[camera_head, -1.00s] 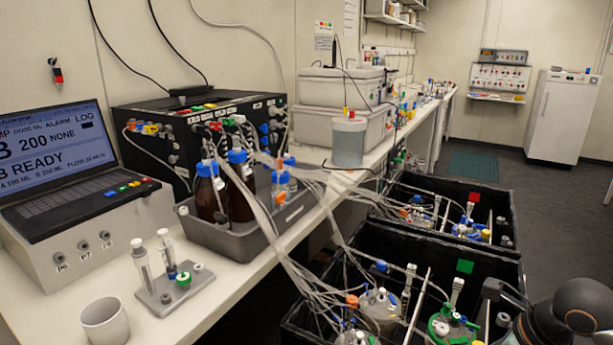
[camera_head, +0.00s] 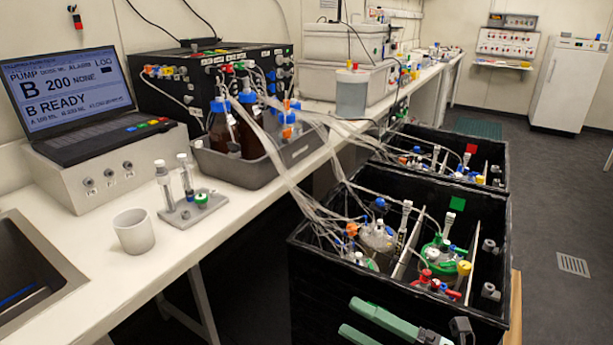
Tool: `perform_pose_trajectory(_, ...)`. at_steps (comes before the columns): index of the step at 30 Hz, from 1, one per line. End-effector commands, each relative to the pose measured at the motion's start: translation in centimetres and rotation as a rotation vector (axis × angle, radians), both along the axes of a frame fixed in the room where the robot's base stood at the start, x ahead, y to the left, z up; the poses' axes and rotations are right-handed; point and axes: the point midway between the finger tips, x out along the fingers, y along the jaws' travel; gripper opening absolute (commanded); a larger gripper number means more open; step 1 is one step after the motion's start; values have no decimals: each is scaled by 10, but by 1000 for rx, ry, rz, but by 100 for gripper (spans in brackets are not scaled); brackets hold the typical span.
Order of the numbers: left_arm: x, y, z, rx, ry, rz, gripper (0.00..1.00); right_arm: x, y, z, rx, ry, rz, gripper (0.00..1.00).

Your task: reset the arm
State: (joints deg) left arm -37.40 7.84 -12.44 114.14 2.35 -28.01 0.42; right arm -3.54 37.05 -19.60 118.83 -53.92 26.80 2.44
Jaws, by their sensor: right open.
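My right gripper (camera_head: 348,317) shows at the bottom of the head view, to the right of centre. Its two green fingers point left and stand apart, with nothing visible between them. It appears in front of the near wall of the nearer black shaker box (camera_head: 400,285); whether it touches the wall cannot be told. The rest of my right arm is cut off by the bottom edge. My left gripper and left arm are out of view.
Tubes run from the grey bottle tray (camera_head: 205,165) into the nearer box and its vessels. A second black box (camera_head: 500,150) stands behind. The white bench (camera_head: 100,255) holds a laptop (camera_head: 85,85), a white cup (camera_head: 134,231) and a sink (camera_head: 25,270).

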Motion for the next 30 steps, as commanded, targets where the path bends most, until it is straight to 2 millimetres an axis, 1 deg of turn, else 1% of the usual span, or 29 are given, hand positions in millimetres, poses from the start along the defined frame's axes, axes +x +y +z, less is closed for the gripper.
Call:
perform_pose_trajectory(1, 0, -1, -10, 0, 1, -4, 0, 8, -8, -21, 143, 132, -102, 74)
perform_pose_trajectory(2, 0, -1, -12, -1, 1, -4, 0, 13, -16, -31, 223, 215, -167, 74)
perform_pose_trajectory(4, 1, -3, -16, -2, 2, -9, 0, 22, -35, -67, 392, 421, -323, 74)
perform_pose_trajectory(5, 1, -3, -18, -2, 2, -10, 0, 22, -44, -88, 457, 516, -390, 74)
perform_pose_trajectory(6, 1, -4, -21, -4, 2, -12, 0, 20, -54, -117, 535, 646, -479, 74)
perform_pose_trajectory(8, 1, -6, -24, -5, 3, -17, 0, 11, -65, -160, 629, 827, -593, 74)
perform_pose_trajectory(9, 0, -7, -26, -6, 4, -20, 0, 0, -69, -187, 680, 943, -660, 74)
perform_pose_trajectory(11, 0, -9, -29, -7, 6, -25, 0, -19, -72, -227, 745, 1111, -751, 74)
perform_pose_trajectory(12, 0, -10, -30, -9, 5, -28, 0, -35, -72, -252, 781, 1220, -806, 74)
perform_pose_trajectory(14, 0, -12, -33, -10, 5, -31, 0, -61, -68, -286, 829, 1382, -880, 74)
perform_pose_trajectory(15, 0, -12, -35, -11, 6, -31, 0, -81, -64, -307, 855, 1490, -924, 74)
perform_pose_trajectory(17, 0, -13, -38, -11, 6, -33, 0, -112, -54, -334, 888, 1651, -982, 74)
perform_pose_trajectory(18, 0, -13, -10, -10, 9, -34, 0, -111, -57, -308, 891, 1650, -986, 74)
perform_pose_trajectory(19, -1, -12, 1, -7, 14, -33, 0, -110, -59, -296, 891, 1639, -987, 74)
perform_pose_trajectory(24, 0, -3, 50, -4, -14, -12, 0, -113, -67, -257, 901, 1624, -1005, 74)
perform_pose_trajectory(27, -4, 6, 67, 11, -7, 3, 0, -115, -72, -235, 906, 1615, -1017, 74)
perform_pose_trajectory(30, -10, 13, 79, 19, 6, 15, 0, -117, -77, -217, 912, 1608, -1027, 74)
